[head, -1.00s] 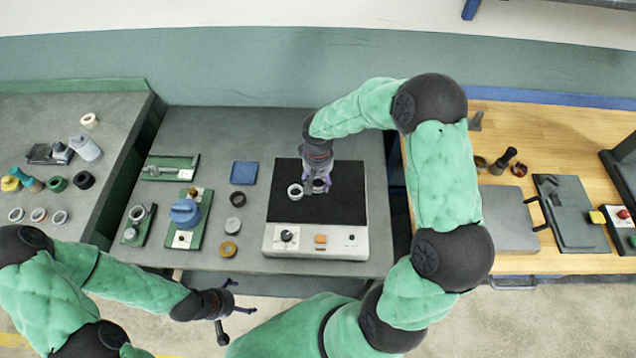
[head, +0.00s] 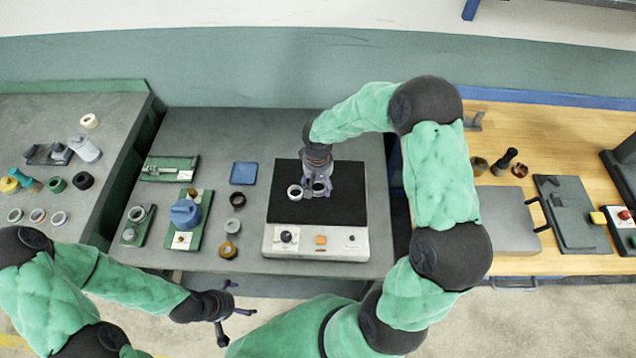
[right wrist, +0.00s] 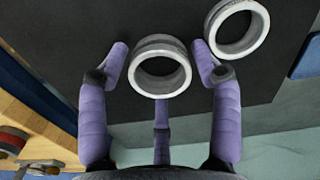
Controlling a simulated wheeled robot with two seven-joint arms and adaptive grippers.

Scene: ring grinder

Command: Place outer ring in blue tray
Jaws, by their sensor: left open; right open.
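Two grey rings rest on the black top plate (head: 345,205) of the grinder. One ring (head: 295,192) lies to the left, clear of my fingers; it shows at upper right in the right wrist view (right wrist: 222,47). The other ring (head: 319,188) is between the spread fingers of my right gripper (head: 318,191). In the right wrist view this ring (right wrist: 160,88) has gaps to the open fingertips (right wrist: 161,62). I cannot tell which is the outer ring. The blue tray (head: 244,173) is left of the grinder and looks empty. My left gripper (head: 236,300) is open and empty before the table's front edge.
The grinder's front panel (head: 315,242) has a knob and buttons. A grey case (head: 505,217) is on the wooden table. Bare grey table surrounds the blue tray.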

